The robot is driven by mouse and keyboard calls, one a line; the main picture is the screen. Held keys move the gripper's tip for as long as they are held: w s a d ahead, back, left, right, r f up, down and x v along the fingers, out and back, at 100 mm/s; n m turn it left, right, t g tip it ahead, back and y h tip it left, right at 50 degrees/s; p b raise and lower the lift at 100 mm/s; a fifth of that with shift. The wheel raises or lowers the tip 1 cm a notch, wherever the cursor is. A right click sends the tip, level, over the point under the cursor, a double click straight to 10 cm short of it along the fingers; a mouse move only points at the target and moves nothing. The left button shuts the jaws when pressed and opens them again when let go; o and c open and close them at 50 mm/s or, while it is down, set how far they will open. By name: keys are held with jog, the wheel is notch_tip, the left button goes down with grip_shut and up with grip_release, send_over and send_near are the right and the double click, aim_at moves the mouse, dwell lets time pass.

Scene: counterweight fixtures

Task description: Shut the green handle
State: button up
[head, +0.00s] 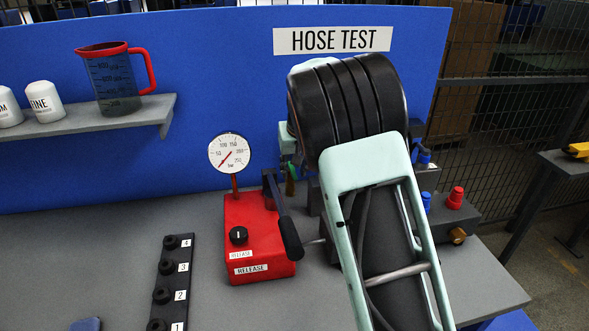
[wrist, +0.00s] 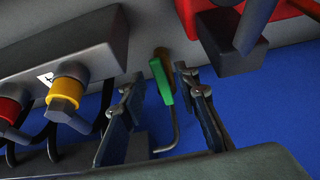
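The green handle (wrist: 161,82) shows in the wrist view as a short narrow lever beside a brass fitting (wrist: 163,56). A grey bent pipe runs below it. My gripper (wrist: 158,76) is open, with one finger on each side of the green handle in the picture. I see a gap on both sides, and I cannot tell how far the fingertips are from it in depth. In the head view only a small green piece (head: 290,182) shows, seemingly the same handle. My arm hides most of the gripper and the area around it there.
A grey block with a yellow collar (wrist: 67,92) and a red collar (wrist: 10,110) stands left in the wrist view. A red box with a gauge (head: 258,243) and a black lever (head: 288,232) stand left of my arm. A blue panel (head: 150,150) rises behind.

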grip_shut()
jog(key=shift+a, duration=0.1)
dwell(0.3)
jog(key=shift+a+m+h+p, duration=0.4)
jog(key=shift+a+m+p, duration=0.25)
jog(key=shift+m+p, duration=0.4)
jog(key=shift+a+m+h+p, duration=0.4)
jog(key=shift+a+m+p, duration=0.3)
jog(key=shift+m, duration=0.55)
grip_release()
jog(key=shift+r, duration=0.1)
jog(key=v, duration=1.2)
